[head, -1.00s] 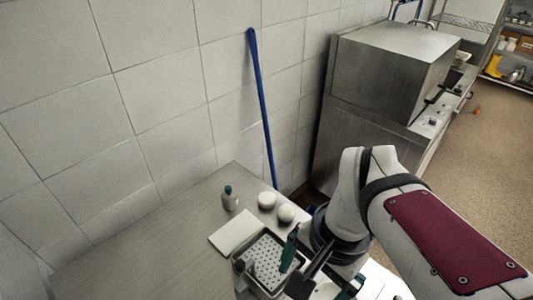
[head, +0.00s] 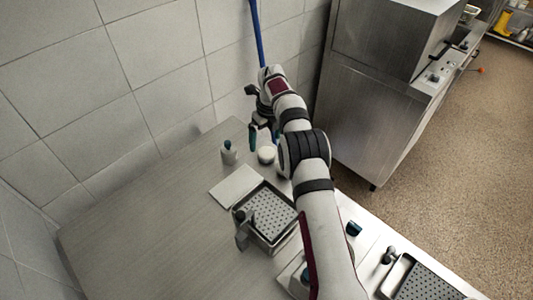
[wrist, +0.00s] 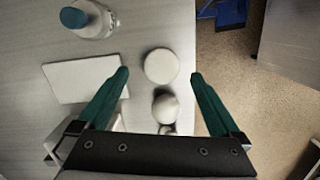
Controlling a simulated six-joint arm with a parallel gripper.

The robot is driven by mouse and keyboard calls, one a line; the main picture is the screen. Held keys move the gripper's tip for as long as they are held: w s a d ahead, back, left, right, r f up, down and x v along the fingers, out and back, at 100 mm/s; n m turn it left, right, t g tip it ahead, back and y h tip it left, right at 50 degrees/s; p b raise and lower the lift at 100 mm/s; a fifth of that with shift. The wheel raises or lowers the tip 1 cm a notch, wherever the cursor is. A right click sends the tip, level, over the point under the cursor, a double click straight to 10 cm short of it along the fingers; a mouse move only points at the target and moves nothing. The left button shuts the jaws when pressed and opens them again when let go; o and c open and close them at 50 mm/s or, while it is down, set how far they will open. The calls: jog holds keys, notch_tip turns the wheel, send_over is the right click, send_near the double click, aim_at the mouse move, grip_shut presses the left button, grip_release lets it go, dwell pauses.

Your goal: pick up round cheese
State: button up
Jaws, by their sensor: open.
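Two pale round items sit on the table near its far edge, and I cannot tell for sure which is the round cheese. One is a flat white disc (wrist: 161,66), also in the head view (head: 266,155). The other is a rounder, ball-like item (wrist: 166,108), close beside the disc; my arm mostly hides it in the head view. My gripper (wrist: 159,73) is open and empty, its green fingertips left and right of the disc in the wrist view. In the head view my gripper (head: 264,136) hangs by the disc; its height above it is hard to tell.
A bottle with a blue cap (head: 228,152) and a flat white board (head: 222,197) stand left of the round items. A perforated basket (head: 243,214) is nearer, another tray (head: 396,277) at lower right. Behind are a tiled wall and a blue pole (head: 257,35). The table's left part is clear.

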aim_at(267, 152)
jog(key=f, duration=0.6)
jog(key=shift+d, duration=0.2)
jog(key=c, duration=1.4)
jog(key=shift+o, duration=0.2)
jog(key=shift+r, duration=0.15)
